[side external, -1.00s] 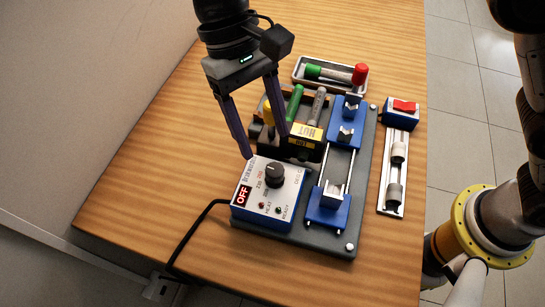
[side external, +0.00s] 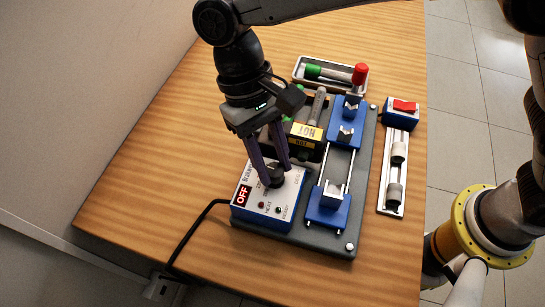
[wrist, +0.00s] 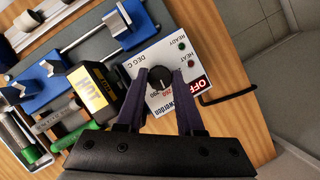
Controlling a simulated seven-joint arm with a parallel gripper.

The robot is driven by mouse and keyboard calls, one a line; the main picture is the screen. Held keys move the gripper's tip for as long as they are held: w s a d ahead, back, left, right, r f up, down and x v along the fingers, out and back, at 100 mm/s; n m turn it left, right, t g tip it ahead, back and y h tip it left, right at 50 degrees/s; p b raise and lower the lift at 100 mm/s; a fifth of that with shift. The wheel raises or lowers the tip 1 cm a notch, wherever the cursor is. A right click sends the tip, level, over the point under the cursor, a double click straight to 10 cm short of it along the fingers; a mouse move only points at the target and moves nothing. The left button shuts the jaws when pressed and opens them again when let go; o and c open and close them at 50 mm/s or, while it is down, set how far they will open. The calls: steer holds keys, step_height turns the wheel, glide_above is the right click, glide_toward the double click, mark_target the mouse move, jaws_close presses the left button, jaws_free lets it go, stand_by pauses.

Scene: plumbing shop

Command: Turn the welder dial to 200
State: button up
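The welder control box (side external: 266,214) is blue with a pale top face, and its red display reads OFF. Its black round dial (side external: 276,174) sits on that face, and also shows in the wrist view (wrist: 159,77). My gripper (side external: 275,177) points down over the box with one finger on each side of the dial. In the wrist view my gripper's (wrist: 159,74) fingertips close in against the dial's sides. Numbers are printed around the dial, partly hidden by the fingers. I cannot read the dial's setting clearly.
A dark holder with a yellow HOT label (side external: 305,131) stands just behind the box. A blue clamp rail (side external: 337,165) runs along its right. A black cable (side external: 196,224) leaves the box's left side. The wooden table (side external: 150,185) is clear at the left.

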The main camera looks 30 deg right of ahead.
jaws_close()
steer(key=shift+n, duration=0.3)
steer(key=n+h, duration=0.1)
steer(key=n, duration=0.2)
steer(key=shift+a+n+t, duration=0.15)
steer(key=shift+n+t, duration=0.15)
steer(key=n+h, duration=0.1)
steer(key=n, duration=0.1)
steer(key=n+t, duration=0.1)
steer(key=n, duration=0.1)
steer(key=shift+s+a+h, duration=0.1)
steer(key=shift+s+h, duration=0.05)
steer(key=shift+h, duration=0.25)
steer(key=n, duration=0.2)
steer(key=n+t, duration=0.1)
steer(key=n, duration=0.1)
steer(key=shift+s+n+t+h, duration=0.1)
steer(key=shift+n+t+h, duration=0.2)
steer(key=shift+n, duration=0.1)
steer(key=shift+n+t, duration=0.7)
steer(key=shift+n, duration=1)
steer(key=shift+s, duration=0.1)
